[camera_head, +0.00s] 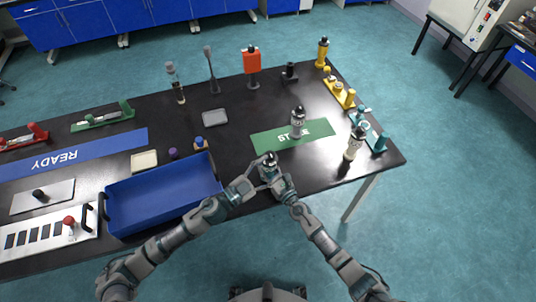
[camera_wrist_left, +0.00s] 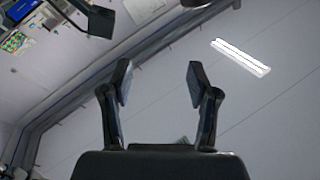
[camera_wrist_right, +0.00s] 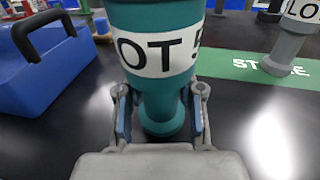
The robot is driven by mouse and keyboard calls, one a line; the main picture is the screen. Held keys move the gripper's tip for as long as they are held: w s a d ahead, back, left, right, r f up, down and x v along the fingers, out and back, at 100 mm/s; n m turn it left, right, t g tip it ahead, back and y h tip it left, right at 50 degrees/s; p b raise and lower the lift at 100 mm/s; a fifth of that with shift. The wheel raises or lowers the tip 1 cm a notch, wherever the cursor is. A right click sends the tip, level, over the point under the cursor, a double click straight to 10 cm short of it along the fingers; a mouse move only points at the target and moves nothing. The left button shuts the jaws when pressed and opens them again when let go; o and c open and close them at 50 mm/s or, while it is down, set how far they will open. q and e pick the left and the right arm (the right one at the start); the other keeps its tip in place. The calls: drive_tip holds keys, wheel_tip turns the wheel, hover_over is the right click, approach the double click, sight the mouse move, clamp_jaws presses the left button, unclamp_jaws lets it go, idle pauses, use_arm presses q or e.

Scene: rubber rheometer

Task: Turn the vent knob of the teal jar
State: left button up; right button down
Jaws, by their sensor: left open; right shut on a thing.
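The teal jar (camera_wrist_right: 163,100) stands upright between my right gripper's fingers in the right wrist view. Its white label reads "LOT" and a cut-off digit; its top is out of that view. In the head view the jar (camera_head: 270,160) shows small, with a dark and pale top; the vent knob is too small to make out. My right gripper (camera_wrist_right: 160,112) is shut on the jar's narrower lower body. My left gripper (camera_head: 254,178) is close to the jar's left side in the head view. Its fingers are apart and empty in the left wrist view (camera_wrist_left: 159,72).
A blue bin (camera_head: 163,204) with dark handles lies left of the jar. A green mat (camera_head: 265,143) bears a labelled jar (camera_head: 298,121). Another pale jar (camera_head: 354,146) stands near a teal rack (camera_head: 377,139) at right. The black table (camera_head: 235,143) has bare room behind the jar.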

sight(268, 154)
use_arm(q)
drive_tip(key=a+f+n+t+y, duration=0.2)
drive_tip(key=a+f+n+y, duration=0.25)
drive_tip(key=a+n, duration=0.3)
drive_tip(key=shift+y, duration=0.25)
drive_tip(key=x, duration=0.7)
drive_tip(key=d+x, duration=0.1)
drive_tip(key=x, duration=0.3)
drive_tip(key=shift+s+r, duration=0.2)
drive_tip(key=shift+r, duration=0.2)
drive_tip(key=shift+n, duration=0.25)
drive_tip(key=shift+a, duration=0.15)
drive_tip(key=shift+a, duration=0.1)
drive_tip(key=shift+c, duration=1)
drive_tip(key=c, duration=0.8)
drive_tip(key=shift+w, duration=0.1)
clamp_jaws()
